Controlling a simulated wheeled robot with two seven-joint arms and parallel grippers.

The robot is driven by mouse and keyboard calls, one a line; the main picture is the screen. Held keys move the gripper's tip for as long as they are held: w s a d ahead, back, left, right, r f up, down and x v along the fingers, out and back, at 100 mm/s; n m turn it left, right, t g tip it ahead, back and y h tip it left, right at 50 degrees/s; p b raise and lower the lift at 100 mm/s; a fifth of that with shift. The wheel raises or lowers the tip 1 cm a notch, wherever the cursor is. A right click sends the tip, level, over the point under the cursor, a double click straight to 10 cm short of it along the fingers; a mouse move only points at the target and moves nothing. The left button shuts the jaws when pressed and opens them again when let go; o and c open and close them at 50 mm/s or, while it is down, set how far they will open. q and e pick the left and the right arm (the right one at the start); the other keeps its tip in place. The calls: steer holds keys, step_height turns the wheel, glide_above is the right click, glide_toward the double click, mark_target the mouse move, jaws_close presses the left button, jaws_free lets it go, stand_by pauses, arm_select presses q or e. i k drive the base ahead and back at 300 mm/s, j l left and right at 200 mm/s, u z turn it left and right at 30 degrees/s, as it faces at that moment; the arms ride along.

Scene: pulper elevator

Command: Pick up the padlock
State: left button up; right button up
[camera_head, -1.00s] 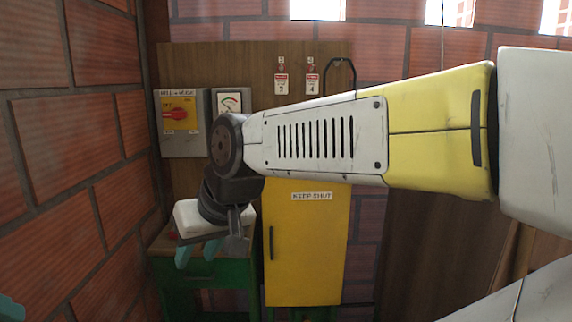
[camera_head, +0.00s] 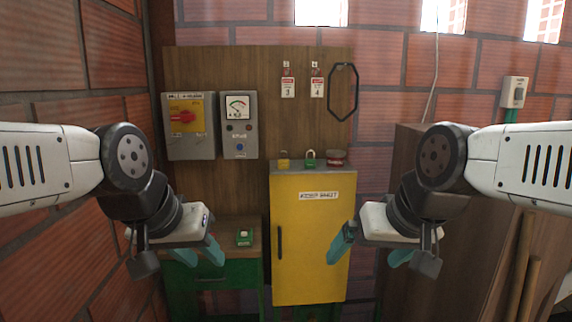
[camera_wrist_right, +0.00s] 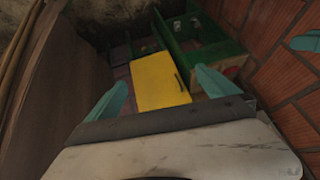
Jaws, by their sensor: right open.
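A yellow padlock (camera_head: 284,161) and a green padlock (camera_head: 310,159) stand side by side on top of the yellow cabinet. Which one the task means I cannot tell. My left gripper (camera_head: 198,254) is in front of the green bench at the left, empty, its teal fingers a little apart. My right gripper (camera_head: 371,251) is open and empty, in front of the cabinet's right side, lower than the padlocks and apart from them. Its teal fingers show spread in the right wrist view (camera_wrist_right: 165,92), with nothing between them; no padlock can be made out there.
The yellow cabinet (camera_head: 315,235) has a dark red round item (camera_head: 335,157) on top. The green bench (camera_head: 244,222) bears a small green object (camera_head: 244,238). A switch box (camera_head: 189,125), gauge box (camera_head: 239,125), red tags and a black loop (camera_head: 343,92) hang on the board. A brick wall closes the left.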

mark_target(282, 163)
steer(key=i+l+u, duration=0.15)
steer(key=u, duration=0.2)
steer(key=i+l+u, duration=0.15)
steer(key=u, duration=0.2)
